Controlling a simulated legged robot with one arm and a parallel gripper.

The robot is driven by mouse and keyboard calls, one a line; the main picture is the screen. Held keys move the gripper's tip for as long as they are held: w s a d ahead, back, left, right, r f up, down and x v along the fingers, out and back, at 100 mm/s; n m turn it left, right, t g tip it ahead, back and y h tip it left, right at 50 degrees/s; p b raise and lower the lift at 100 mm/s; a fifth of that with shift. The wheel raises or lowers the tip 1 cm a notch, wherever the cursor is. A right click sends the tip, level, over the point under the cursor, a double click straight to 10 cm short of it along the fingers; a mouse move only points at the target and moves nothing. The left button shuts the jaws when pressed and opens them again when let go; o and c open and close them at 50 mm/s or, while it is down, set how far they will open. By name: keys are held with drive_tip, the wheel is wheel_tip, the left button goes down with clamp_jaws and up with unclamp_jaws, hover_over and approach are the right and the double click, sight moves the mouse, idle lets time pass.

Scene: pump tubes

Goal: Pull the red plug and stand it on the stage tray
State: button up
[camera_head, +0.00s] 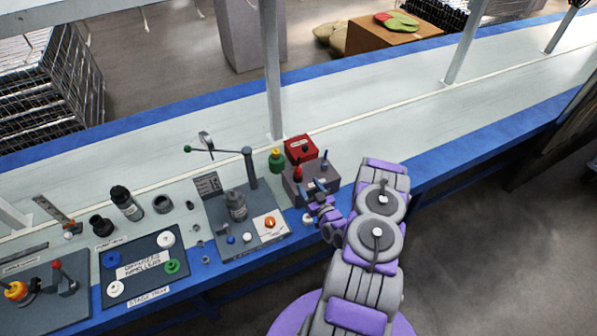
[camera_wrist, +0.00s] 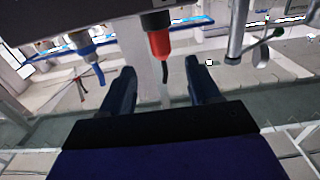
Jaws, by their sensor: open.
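The red plug (camera_head: 297,173) stands upright on the near left part of a grey-brown block (camera_head: 329,176). In the wrist view the red plug (camera_wrist: 159,44) appears upside down, its thin dark end between the fingers in the picture. My gripper (camera_head: 312,190) is just in front of the block, its fingers (camera_wrist: 160,66) spread around empty space, with no visible contact. A blue plug (camera_head: 324,161) stands on the same block and shows at the upper left of the wrist view (camera_wrist: 84,42). The stage tray (camera_head: 140,278) is a dark flat board at the left, with white, blue and green round pieces.
A dark board (camera_head: 213,220) with a grey cylinder (camera_head: 236,204), a post and an orange knob (camera_head: 270,222) lies between block and tray. The bench's right side is clear.

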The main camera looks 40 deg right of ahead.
sight(300, 170)
drive_tip(key=b+x, duration=0.1)
drive_tip(key=x, duration=0.8)
drive_tip(key=shift+w+d+b, duration=0.1)
drive_tip(key=shift+w+b, duration=0.25)
clamp_jaws()
idle(0.4)
drive_tip(key=shift+r+p, duration=0.4)
drive_tip(key=shift+r, duration=0.35)
idle(0.7)
drive_tip(key=shift+r+p, duration=0.9)
drive_tip(key=shift+r, duration=1.2)
